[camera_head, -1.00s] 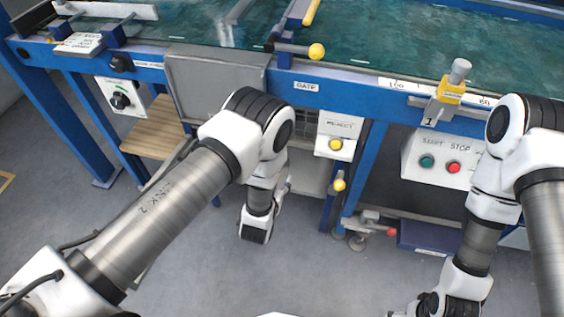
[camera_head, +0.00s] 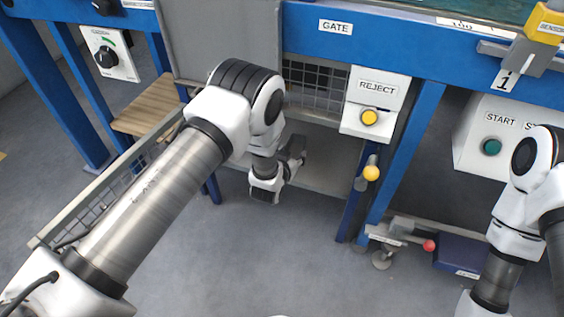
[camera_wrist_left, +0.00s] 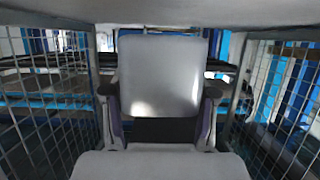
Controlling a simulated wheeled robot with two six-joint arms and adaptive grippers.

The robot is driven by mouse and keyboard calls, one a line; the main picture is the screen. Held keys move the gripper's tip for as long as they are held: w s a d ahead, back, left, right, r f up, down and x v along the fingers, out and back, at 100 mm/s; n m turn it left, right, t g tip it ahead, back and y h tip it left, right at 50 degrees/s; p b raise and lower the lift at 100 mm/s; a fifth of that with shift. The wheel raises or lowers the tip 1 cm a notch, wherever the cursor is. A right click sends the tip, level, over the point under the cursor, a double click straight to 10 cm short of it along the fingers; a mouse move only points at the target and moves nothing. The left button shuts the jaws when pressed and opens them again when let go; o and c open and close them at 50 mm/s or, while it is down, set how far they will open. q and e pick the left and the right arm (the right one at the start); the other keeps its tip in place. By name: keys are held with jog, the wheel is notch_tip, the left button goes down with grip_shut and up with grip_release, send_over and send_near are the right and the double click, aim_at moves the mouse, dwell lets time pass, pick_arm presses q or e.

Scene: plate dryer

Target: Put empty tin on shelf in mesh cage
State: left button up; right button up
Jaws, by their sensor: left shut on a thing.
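In the left wrist view, a pale grey tin (camera_wrist_left: 162,75) with rounded corners fills the middle. My left gripper (camera_wrist_left: 160,105) is shut on it, one dark fingertip at each side. Wire mesh walls of the cage (camera_wrist_left: 275,90) stand left and right of the gripper, with a pale surface overhead. In the head view, my left gripper (camera_head: 290,160) points under the machine, by the mesh cage (camera_head: 315,85) and a grey shelf (camera_head: 325,172); the tin cannot be made out there. My right gripper is out of view.
A mesh-sided frame (camera_head: 88,202) runs behind my left arm. A REJECT box (camera_head: 376,100), a yellow knob (camera_head: 371,173) and a blue leg (camera_head: 402,160) stand right of the cage. A wooden shelf (camera_head: 150,105) is at left. The floor in front is clear.

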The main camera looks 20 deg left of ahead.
aim_at(296, 143)
pick_arm(q)
jog(key=w+a, duration=0.1)
jog(key=a, duration=0.1)
jog(key=w+a+b, duration=0.1)
jog(key=shift+w+a+f, duration=0.25)
jog(key=shift+w+f, duration=0.05)
jog(key=shift+w, duration=0.05)
jog(key=f+b, duration=0.1)
jog(key=f, duration=0.1)
jog(key=f+b, duration=0.1)
jog(key=b, duration=0.1)
jog(key=shift+w+a+f, duration=0.15)
jog(key=shift+a+f, duration=0.05)
jog(key=shift+f, duration=0.2)
jog(key=shift+r, duration=0.25)
jog(key=shift+f, duration=0.15)
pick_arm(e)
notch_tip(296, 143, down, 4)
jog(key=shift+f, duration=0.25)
pick_arm(q)
jog(key=o, duration=1.4)
jog(key=shift+c, duration=0.2)
